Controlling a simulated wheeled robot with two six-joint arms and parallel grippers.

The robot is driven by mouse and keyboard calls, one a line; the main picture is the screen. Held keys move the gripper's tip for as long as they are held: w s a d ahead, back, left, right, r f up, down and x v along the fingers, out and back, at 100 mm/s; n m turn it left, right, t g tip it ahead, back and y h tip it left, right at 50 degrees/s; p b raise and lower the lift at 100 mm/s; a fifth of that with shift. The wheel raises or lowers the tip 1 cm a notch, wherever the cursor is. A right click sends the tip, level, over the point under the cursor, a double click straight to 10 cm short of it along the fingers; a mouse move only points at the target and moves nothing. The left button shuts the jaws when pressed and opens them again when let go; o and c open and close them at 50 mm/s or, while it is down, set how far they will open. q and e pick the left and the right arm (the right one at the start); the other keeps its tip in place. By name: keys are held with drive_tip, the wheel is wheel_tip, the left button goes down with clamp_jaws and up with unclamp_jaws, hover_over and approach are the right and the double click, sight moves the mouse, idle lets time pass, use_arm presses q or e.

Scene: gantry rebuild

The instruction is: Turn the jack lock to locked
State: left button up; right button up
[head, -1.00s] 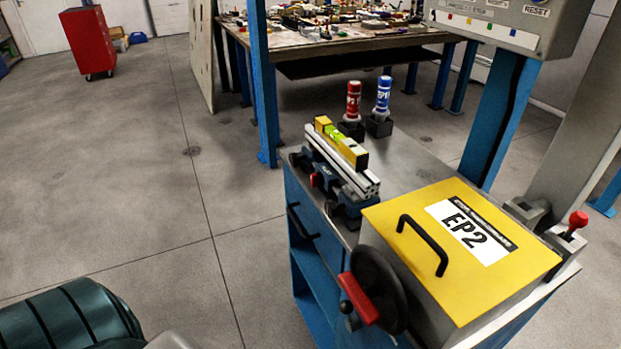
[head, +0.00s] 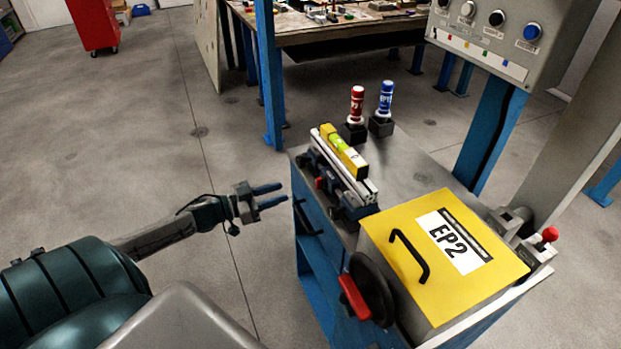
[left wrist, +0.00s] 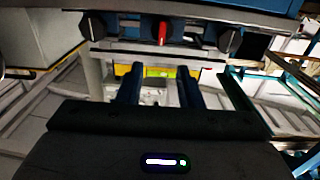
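A small red lever (head: 320,183) sits on the side of a blue clamp-like fixture (head: 350,207) under a metal rail; it may be the jack lock, but no label shows. In the left wrist view the red lever (left wrist: 162,31) hangs upright in the picture between two dark knobs. My left gripper (head: 284,193) is left of the fixture, apart from it, fingers spread and empty. In the left wrist view the gripper (left wrist: 160,72) points toward the fixture, with the lever beyond the fingertips. My right gripper is out of view.
A yellow level (head: 343,150) lies on the rail. A yellow-topped EP2 box (head: 400,215), a black wheel with a red handle (head: 354,297) and a red-knobbed lever (head: 550,234) are nearby. Red (head: 357,105) and blue (head: 386,100) bottles stand behind.

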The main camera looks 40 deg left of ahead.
sight(320, 183)
use_arm(q)
drive_tip(key=p+x, duration=0.2)
drive_tip(key=x, duration=0.8)
drive_tip(key=shift+w+d+f+p, duration=0.1)
drive_tip(key=shift+w+p, duration=0.1)
drive_tip(key=shift+p, duration=0.1)
clamp_jaws()
